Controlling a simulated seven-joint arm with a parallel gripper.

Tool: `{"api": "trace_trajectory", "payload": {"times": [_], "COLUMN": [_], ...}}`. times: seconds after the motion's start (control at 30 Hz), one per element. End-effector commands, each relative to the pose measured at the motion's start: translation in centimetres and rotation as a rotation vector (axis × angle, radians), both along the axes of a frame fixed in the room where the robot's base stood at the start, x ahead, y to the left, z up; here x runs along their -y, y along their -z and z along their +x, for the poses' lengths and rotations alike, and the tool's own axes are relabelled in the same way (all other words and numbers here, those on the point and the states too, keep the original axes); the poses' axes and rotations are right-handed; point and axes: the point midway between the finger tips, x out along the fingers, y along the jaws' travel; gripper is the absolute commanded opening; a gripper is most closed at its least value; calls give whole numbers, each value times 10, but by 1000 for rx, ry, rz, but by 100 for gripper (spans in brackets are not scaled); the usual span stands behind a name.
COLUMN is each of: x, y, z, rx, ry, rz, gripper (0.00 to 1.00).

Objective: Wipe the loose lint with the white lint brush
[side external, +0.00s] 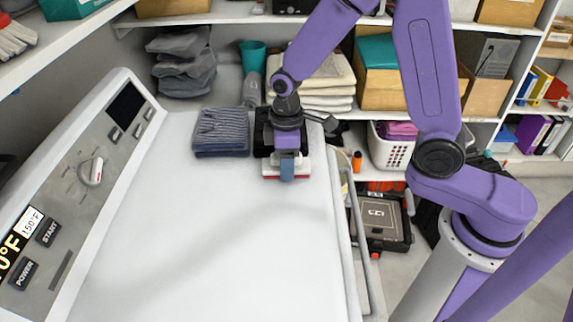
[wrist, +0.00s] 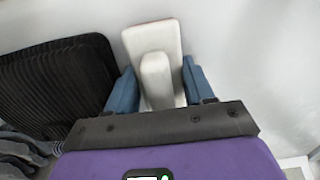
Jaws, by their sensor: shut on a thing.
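My gripper (side external: 287,168) points down over the far part of the white work surface (side external: 215,240), with its blue fingers shut on the white lint brush (side external: 302,168). The brush has a wide white head with a red strip along its lower edge. In the wrist view, the brush (wrist: 153,38) has its upright handle between the fingers of my gripper (wrist: 158,72). The brush is at or just above the surface; I cannot tell whether it touches. I cannot make out any lint on the surface.
A folded dark ribbed cloth (side external: 221,132) lies just left of the gripper. A control panel (side external: 85,165) borders the left side. The near surface is clear.

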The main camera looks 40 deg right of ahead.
Motion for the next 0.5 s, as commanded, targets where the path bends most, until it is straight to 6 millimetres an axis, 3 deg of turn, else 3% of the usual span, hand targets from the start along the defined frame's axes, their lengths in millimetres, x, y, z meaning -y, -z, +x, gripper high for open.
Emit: {"api": "trace_trajectory", "payload": {"times": [0.3, 0.5], "x": [18, 18], "y": [2, 1], "z": [17, 18], "rx": [1, 1], "ry": [2, 0], "rz": [0, 0], "gripper": [24, 24]}}
